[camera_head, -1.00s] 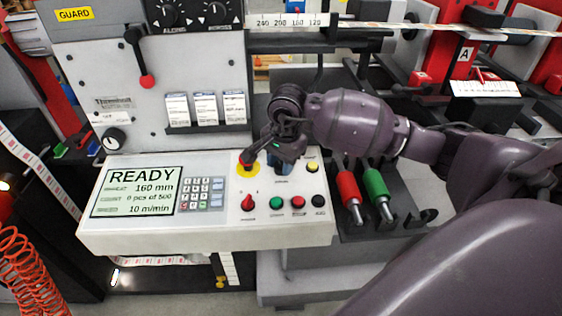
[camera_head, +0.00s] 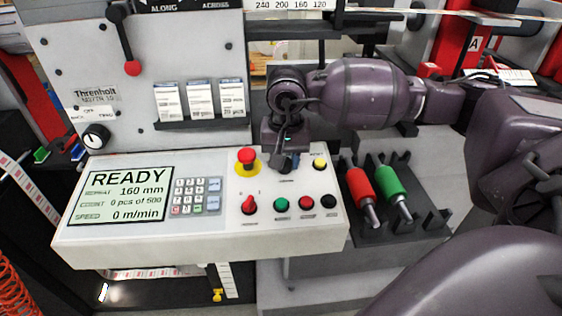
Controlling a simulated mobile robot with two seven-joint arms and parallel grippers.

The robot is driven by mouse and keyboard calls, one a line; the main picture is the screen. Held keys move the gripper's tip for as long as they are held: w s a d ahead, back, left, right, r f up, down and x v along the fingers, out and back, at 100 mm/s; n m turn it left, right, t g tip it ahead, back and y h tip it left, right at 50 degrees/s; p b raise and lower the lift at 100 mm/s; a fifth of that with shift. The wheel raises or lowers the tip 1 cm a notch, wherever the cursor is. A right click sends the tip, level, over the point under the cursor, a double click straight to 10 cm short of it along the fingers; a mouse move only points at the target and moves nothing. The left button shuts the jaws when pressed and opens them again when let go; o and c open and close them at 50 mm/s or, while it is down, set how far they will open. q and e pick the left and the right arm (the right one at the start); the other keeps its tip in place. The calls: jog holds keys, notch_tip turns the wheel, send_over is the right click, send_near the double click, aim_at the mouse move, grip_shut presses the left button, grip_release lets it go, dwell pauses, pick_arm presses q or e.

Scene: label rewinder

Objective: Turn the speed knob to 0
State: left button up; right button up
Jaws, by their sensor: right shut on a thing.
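The control panel (camera_head: 120,238) has a display (camera_head: 122,197) that reads READY, 160 mm, 0 pcs of 500 and speed 0 m/min. My right gripper (camera_head: 285,163) points down at the panel's upper part, between the red emergency button (camera_head: 246,157) and the yellow button (camera_head: 319,163). It is shut on the speed knob, which is mostly hidden under the fingers. My left gripper is not in view.
Below the gripper are a red switch (camera_head: 250,205), a green button (camera_head: 281,204), a red button (camera_head: 306,203) and a black button (camera_head: 327,202). A keypad (camera_head: 196,196) is beside the display. Red (camera_head: 361,188) and green (camera_head: 390,183) handled tools lie in a black rack at the right.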

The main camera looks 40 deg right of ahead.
jog(key=shift+n+b, duration=0.3)
jog(key=shift+n, duration=0.2)
jog(key=o, duration=0.9)
jog(key=r, duration=0.5)
jog(key=r+p, duration=0.1)
jog(key=r, duration=0.5)
jog(key=shift+s+a, duration=0.1)
jog(key=shift+s, duration=0.1)
jog(key=shift+s+f, duration=0.1)
